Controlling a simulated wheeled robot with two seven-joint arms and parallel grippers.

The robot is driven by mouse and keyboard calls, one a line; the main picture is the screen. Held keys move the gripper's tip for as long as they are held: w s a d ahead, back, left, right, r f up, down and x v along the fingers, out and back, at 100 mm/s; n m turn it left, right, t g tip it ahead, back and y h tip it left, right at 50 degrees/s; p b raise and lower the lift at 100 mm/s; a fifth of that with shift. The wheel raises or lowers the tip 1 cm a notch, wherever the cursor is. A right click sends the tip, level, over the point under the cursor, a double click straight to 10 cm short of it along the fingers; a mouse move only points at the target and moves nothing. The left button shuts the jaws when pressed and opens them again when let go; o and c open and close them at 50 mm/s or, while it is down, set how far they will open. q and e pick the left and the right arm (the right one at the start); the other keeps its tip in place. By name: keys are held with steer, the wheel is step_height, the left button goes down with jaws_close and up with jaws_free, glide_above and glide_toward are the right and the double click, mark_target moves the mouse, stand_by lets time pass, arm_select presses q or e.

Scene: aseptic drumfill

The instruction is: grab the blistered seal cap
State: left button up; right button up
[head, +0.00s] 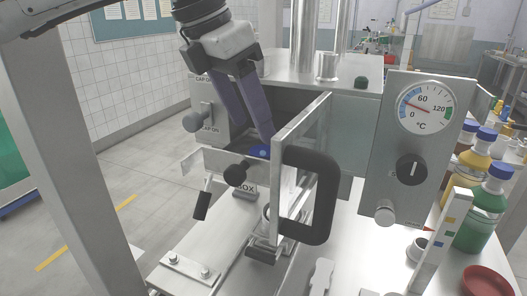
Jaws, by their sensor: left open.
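A small blue cap-like piece (260,152) lies low in a metal holder behind the open door plate; its rim is partly hidden and I cannot tell whether it is blistered. My left gripper (255,142) reaches down from above with two long purple fingers. The fingers are apart, with their tips right at the blue piece. I cannot tell whether they touch it. My right gripper is not in view.
A metal door plate with a thick black handle (322,200) stands just right of the fingers. Black knobs (235,174) stick out in front. A gauge panel (418,150) stands to the right, with bottles (482,215) and a red dish (487,281) beyond.

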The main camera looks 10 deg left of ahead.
mark_target(260, 151)
arm_select(q)
steer(key=shift+a+p+x, duration=0.2)
steer(key=shift+p+x, duration=0.05)
steer(key=shift+x, duration=1.3)
steer(key=shift+a+p+x, duration=0.2)
steer(key=shift+x, duration=1.35)
steer(key=c, duration=1.1)
